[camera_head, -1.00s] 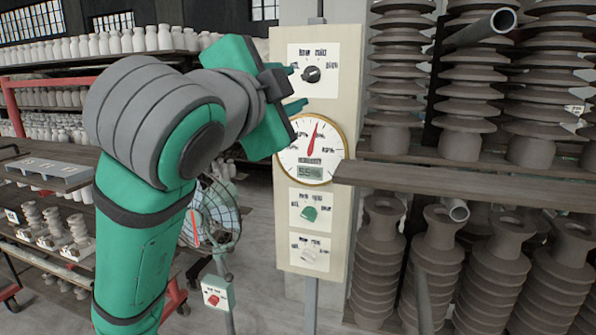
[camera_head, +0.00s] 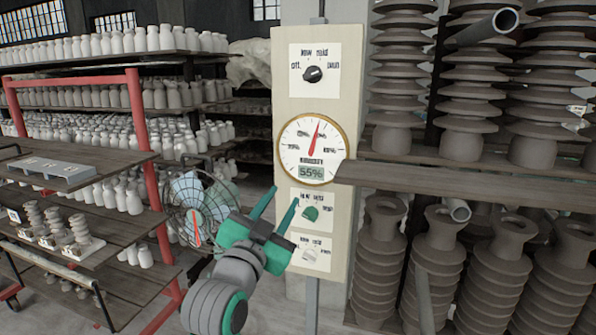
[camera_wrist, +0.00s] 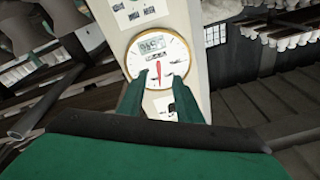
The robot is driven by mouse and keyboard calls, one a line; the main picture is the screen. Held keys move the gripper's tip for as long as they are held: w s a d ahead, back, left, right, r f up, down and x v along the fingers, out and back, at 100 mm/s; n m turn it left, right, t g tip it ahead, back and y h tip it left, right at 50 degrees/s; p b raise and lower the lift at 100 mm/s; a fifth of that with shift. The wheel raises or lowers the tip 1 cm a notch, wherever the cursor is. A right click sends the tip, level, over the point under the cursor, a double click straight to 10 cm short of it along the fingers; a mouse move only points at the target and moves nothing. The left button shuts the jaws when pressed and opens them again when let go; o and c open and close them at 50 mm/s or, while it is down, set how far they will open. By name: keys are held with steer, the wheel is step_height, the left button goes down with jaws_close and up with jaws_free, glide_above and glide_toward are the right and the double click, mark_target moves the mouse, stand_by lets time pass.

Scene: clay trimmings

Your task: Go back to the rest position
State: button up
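My gripper (camera_head: 275,211) is low in front of the cream control panel (camera_head: 342,240) in the head view, its two green fingers apart with nothing between them. The fingers point up toward the panel's lower part. In the wrist view my gripper (camera_wrist: 160,90) shows its open fingers in front of the round gauge (camera_wrist: 176,50). In the head view the gauge (camera_head: 300,150) has a red needle near upright and a display that seems to read 55%. The black knob (camera_head: 312,74) above it is turned toward the upper right. Below are a green knob (camera_head: 311,213) and a pale knob (camera_head: 309,254).
A fan (camera_head: 200,208) stands left of the panel, close behind my gripper. Shelves of white jars (camera_head: 120,95) fill the left. Stacked ribbed insulators (camera_head: 470,90) and a wooden plank (camera_head: 450,180) fill the right. Some grey floor shows below.

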steer(key=s+f+n+y, duration=0.2)
steer(key=f+n, duration=0.1)
steer(key=f, duration=0.8)
steer(key=s+f+n+y, duration=0.1)
steer(key=s+f+n, duration=0.15)
steer(key=f, duration=0.85)
steer(key=s+d+f+n+y, duration=0.1)
steer(key=s+f+n, duration=0.1)
steer(key=s+f, duration=0.45)
steer(key=s+d+f+n+y, duration=0.15)
steer(key=s+f, duration=0.25)
steer(key=f, duration=0.5)
steer(key=s+f+n+g+y, duration=0.1)
steer(key=s+f, duration=0.3)
steer(key=s, duration=0.3)
steer(key=s+f+g, duration=0.1)
steer(key=s+f, duration=0.3)
steer(key=s, duration=0.3)
steer(key=s+d+m+g, duration=0.1)
steer(key=s, duration=1.7)
steer(key=shift+s+f+g, duration=0.3)
steer(key=shift+s+f, duration=0.05)
steer(key=shift+f, duration=0.1)
